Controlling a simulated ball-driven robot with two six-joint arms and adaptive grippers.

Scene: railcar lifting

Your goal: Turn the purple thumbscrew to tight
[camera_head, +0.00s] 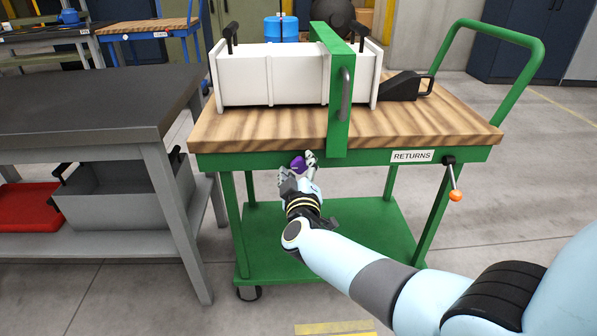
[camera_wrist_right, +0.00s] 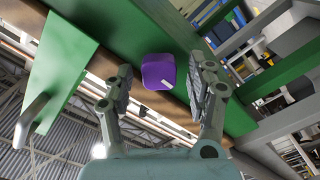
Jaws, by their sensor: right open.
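The purple thumbscrew (camera_head: 298,164) shows at the front edge of the green cart, just left of the green clamp bar (camera_head: 340,100). In the right wrist view the thumbscrew (camera_wrist_right: 159,71) is a rounded purple block with a small white mark. My right gripper (camera_head: 297,170) is open, with one finger on each side of the thumbscrew. In the right wrist view the gripper (camera_wrist_right: 160,85) shows gaps between the fingers and the thumbscrew. My left gripper is not in view.
A white railcar model (camera_head: 270,80) sits on the cart's wooden top (camera_head: 240,130) under the green bar, with a black wedge (camera_head: 402,88) at its right. A lever with an orange knob (camera_head: 455,195) hangs from the cart's right front. A dark bench (camera_head: 80,105) stands at left.

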